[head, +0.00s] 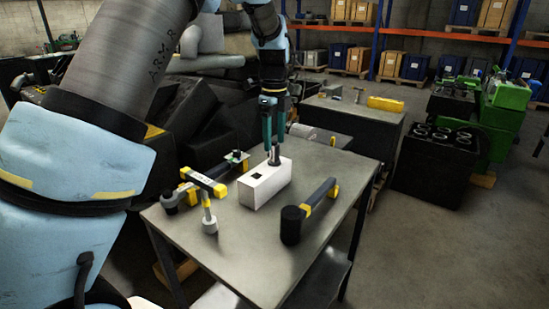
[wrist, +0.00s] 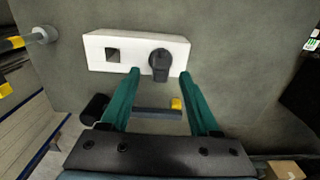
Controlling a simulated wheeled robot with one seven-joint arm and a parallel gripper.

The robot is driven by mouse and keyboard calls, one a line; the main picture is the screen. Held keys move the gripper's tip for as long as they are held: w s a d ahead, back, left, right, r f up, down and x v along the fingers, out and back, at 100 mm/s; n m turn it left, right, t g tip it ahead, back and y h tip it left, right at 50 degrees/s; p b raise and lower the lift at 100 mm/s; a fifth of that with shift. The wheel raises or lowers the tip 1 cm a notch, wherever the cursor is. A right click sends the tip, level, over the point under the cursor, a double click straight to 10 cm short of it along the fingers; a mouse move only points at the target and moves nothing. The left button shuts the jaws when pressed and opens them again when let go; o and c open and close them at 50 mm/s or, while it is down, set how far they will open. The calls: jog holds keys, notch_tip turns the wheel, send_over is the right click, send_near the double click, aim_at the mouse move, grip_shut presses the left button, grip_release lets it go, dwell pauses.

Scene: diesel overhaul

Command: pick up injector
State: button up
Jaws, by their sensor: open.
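The injector (head: 274,154) is a dark, short upright piece standing in one end of a white block (head: 262,187) on the metal table. In the wrist view the injector (wrist: 160,63) stands in the right part of the white block (wrist: 101,52), whose left part has an empty square hole. My gripper (head: 271,146) is open above the injector, with green fingers pointing down. In the wrist view my gripper (wrist: 160,74) has one finger on either side of the injector. I cannot tell how close the fingertips are to it in height.
A hammer-like tool with a black head (head: 292,224) lies right of the block. Yellow-and-grey tools (head: 205,184) lie left of it. The table's (head: 245,262) front is clear. A second bench (head: 345,110) stands behind, with a black engine block (head: 436,163) at right.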

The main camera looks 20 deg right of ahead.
aim_at(274, 164)
jog(key=shift+f, duration=1.35)
grip_shut()
